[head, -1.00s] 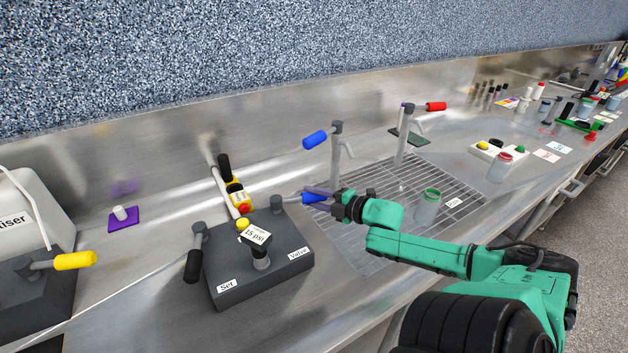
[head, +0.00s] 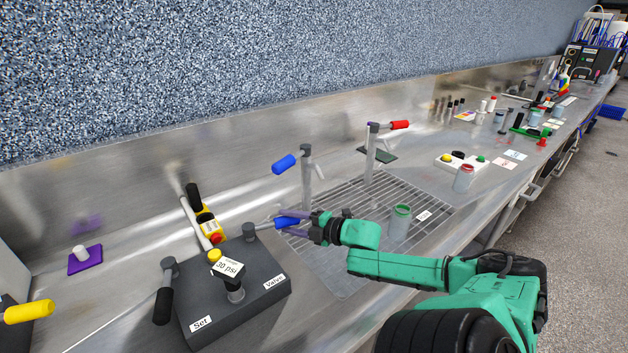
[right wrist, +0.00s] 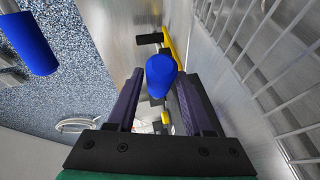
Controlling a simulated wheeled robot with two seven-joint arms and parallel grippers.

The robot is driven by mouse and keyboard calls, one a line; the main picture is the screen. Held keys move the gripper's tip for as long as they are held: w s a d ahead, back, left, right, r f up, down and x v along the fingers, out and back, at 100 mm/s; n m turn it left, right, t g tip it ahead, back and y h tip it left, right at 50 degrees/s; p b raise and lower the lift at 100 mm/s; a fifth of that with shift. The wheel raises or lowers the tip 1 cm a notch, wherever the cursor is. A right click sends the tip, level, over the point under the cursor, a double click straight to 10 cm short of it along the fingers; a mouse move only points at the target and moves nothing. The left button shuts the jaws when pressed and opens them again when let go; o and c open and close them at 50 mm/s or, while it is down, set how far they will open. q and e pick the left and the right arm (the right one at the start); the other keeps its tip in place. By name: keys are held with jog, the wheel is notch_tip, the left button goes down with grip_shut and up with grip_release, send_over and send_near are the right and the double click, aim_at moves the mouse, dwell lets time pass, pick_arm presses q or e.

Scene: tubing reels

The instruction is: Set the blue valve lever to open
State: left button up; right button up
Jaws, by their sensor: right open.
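The blue valve lever (head: 283,224) juts right from a post at the back corner of a dark grey box (head: 254,297), beside its "Valve" label. My right gripper (head: 296,222) is open at the lever's blue end. In the right wrist view the blue handle (right wrist: 161,76) lies between the two purple fingers, with a gap to the left finger; I cannot tell whether it touches the right one. The box's gauge card (head: 228,267) reads 30 psi. A black lever (head: 163,304) stands on the box's left side, near the "Set" label. My left gripper is not in view.
A tap with another blue handle (head: 284,164) stands just behind my right gripper, and a red-handled tap (head: 399,125) farther right. A green-rimmed jar (head: 400,224) stands on the grating, close behind my right forearm. A yellow handle (head: 30,311) is at the far left.

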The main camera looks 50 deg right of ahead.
jog(key=p+v, duration=0.3)
jog(key=v, duration=1)
jog(key=shift+s+d+r, duration=0.1)
